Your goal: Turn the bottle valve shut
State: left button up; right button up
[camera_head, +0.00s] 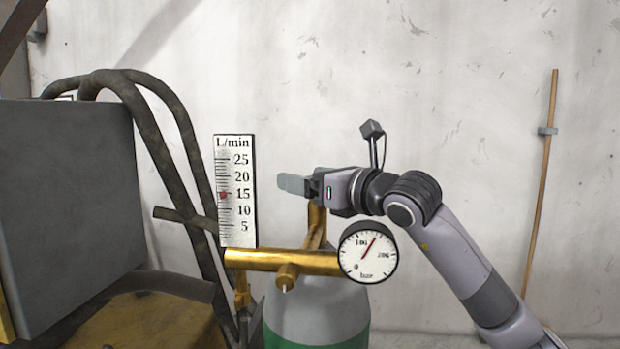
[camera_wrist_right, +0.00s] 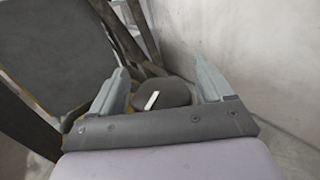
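The gas bottle (camera_head: 318,312), grey above and green below, stands at the lower middle of the head view. A brass valve stem (camera_head: 316,222) rises from it to my right gripper (camera_head: 290,184), which hides the top. In the right wrist view, a dark rounded knob (camera_wrist_right: 176,92) with a white line sits between the two fingers of the right gripper (camera_wrist_right: 162,72). The fingers are open, with a gap visible on each side of the knob. Whether the knob lies deep between the fingertips or beyond them I cannot tell. My left gripper is not in view.
A round gauge (camera_head: 368,252) in bar and an upright L/min scale (camera_head: 236,190) sit on a brass pipe (camera_head: 265,260) in front of the bottle. Dark hoses (camera_head: 165,130) and a grey box (camera_head: 70,200) stand left. The wall side at right is mostly free.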

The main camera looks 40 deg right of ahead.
jog(key=s+b, duration=0.2)
jog(key=s, duration=0.5)
dwell(0.5)
jog(key=shift+d+r, duration=0.1)
jog(key=shift+c, duration=0.2)
